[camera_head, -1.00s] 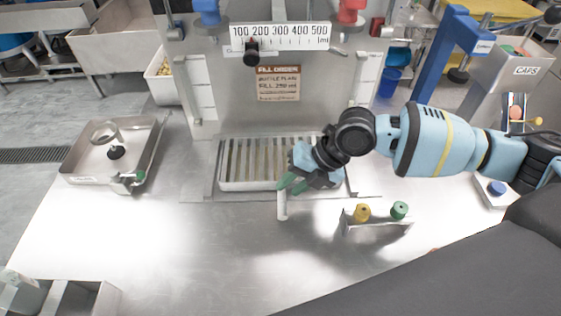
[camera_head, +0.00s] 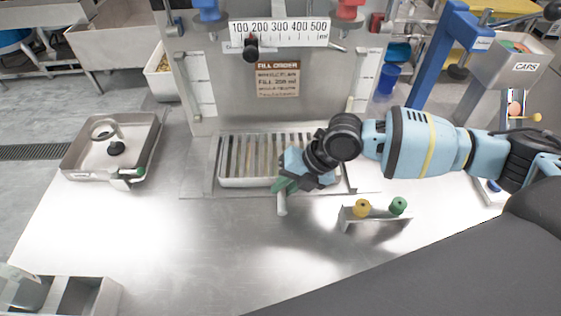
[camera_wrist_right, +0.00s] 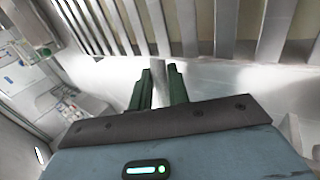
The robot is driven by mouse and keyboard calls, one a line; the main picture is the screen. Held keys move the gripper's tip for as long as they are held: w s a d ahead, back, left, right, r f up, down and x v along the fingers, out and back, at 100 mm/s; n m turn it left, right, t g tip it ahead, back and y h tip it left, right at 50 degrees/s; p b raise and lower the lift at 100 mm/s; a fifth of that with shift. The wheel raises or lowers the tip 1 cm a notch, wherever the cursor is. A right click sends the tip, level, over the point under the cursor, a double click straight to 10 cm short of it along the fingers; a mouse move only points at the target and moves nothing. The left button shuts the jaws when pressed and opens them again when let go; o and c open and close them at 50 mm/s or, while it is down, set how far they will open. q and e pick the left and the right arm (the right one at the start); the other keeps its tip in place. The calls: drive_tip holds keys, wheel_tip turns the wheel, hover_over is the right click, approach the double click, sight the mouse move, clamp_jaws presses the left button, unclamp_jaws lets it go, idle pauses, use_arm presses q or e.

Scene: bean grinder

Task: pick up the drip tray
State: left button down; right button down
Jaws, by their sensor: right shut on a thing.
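The drip tray (camera_head: 236,158) is a shallow metal tray with a slatted grate. It sits in the base of the filling stand. A short pale handle (camera_head: 282,204) sticks out from its front edge. My right gripper (camera_head: 285,187) is at the front of the tray, with its green fingers shut on the handle. In the right wrist view the gripper (camera_wrist_right: 159,85) has the handle between its fingers, with the slats (camera_wrist_right: 190,28) just beyond. My arm hides the tray's right front part. My left gripper does not show.
A small holder with a yellow knob (camera_head: 362,207) and a green knob (camera_head: 399,205) stands just right of the handle. A square metal tray (camera_head: 78,163) sits at the left. The fill panel (camera_head: 210,70) rises behind.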

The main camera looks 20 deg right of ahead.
wheel_tip(320, 180, up, 10)
idle(0.6)
drive_tip(key=shift+s, duration=0.1)
